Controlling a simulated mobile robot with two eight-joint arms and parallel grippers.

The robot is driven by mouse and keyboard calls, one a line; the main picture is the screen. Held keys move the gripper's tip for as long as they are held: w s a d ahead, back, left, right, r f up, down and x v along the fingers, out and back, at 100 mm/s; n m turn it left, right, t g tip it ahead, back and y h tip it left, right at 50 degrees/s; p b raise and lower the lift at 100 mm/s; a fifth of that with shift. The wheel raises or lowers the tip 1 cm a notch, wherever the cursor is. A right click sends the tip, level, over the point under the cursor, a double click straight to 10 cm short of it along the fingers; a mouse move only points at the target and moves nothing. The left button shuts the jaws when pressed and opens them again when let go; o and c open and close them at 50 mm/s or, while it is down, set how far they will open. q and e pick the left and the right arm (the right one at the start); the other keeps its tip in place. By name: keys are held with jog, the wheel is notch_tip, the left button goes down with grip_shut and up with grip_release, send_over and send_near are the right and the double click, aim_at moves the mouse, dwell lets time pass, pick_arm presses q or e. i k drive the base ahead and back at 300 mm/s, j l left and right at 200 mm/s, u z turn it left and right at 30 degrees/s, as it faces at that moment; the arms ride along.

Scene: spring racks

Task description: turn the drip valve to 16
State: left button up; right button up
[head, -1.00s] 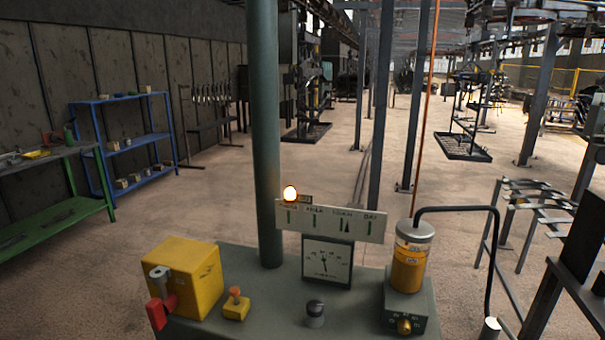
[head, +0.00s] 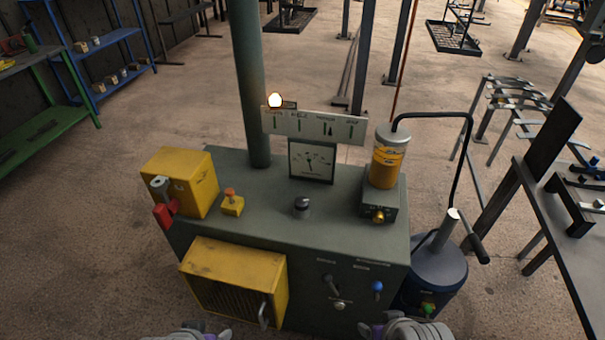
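An oiler with an amber reservoir (head: 386,165) stands on a grey block at the right end of the grey-green machine cabinet (head: 250,200). A small brass knob (head: 379,216) sits on the front of that block and looks like the drip valve. No scale or number can be read on it. Only the tops of my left gripper (head: 192,334) and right gripper (head: 400,329) show at the bottom edge, in front of the cabinet and apart from the knob. Their fingers cannot be made out.
On the cabinet stand a dial gauge (head: 311,161), a black knob (head: 302,207), an orange button (head: 231,202) and a yellow box (head: 181,182) with a red handle. A yellow vented box (head: 235,280) juts from the front. A dark canister (head: 435,272) stands at right.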

aim_at(378, 217)
jog(key=j+z, duration=0.2)
jog(key=z, duration=0.2)
jog(key=j+z, duration=0.45)
jog(key=z, duration=0.3)
